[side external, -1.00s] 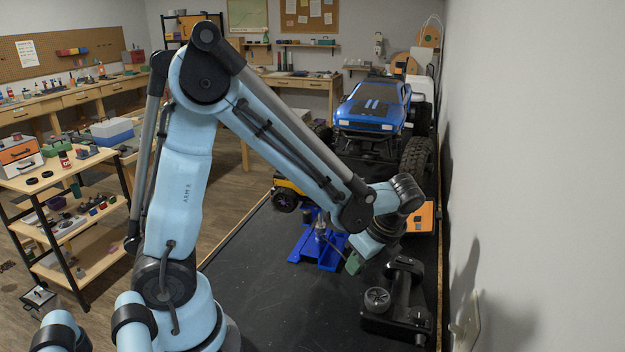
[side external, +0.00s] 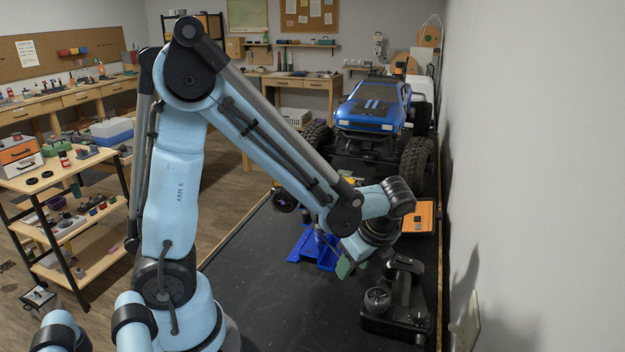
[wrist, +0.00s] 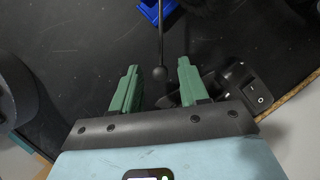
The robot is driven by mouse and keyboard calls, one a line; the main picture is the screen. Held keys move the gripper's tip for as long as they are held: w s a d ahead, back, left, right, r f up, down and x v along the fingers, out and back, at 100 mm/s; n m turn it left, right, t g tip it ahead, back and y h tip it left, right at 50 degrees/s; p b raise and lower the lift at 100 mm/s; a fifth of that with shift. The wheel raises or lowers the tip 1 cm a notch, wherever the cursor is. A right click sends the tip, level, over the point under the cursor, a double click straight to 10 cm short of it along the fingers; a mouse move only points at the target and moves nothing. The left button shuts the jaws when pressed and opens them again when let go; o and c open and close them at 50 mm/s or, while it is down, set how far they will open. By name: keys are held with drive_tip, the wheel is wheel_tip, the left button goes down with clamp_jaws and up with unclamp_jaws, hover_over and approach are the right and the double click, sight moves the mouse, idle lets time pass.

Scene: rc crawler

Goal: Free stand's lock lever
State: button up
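The stand (side external: 312,250) is bright blue and sits on the black bench mat, partly hidden behind my arm. A blue corner of it (wrist: 150,8) shows at the top of the wrist view. A thin dark lever with a black ball knob (wrist: 160,73) runs down from there. My gripper (wrist: 158,66) has two green fingers set wide apart, one on each side of the knob. The knob shows between the fingertips with gaps on both sides; its depth relative to them is hard to tell. In the side view my gripper (side external: 345,268) is just right of the stand.
A black device with a wheel (side external: 400,300) stands close right of my gripper; its rocker switch (wrist: 257,92) shows in the wrist view. An orange box (side external: 418,217) and a blue crawler truck (side external: 370,108) are behind. The wall is at right. The front-left mat is clear.

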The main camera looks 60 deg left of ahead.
drive_tip(key=v, duration=1.2)
idle(0.4)
drive_tip(key=s+n+t+h, duration=0.1)
drive_tip(key=n+t, duration=0.1)
drive_tip(key=n, duration=0.3)
drive_tip(key=s+a+f+n+t+h, duration=0.1)
drive_tip(key=n+t+h, duration=0.1)
drive_tip(key=n, duration=0.3)
drive_tip(key=s+n+t+h, duration=0.1)
drive_tip(key=n+t, duration=0.2)
drive_tip(key=n, duration=0.3)
drive_tip(key=shift+s+a+f+t, duration=0.15)
drive_tip(key=shift+a+f+t, duration=0.1)
drive_tip(key=shift+f+t, duration=0.15)
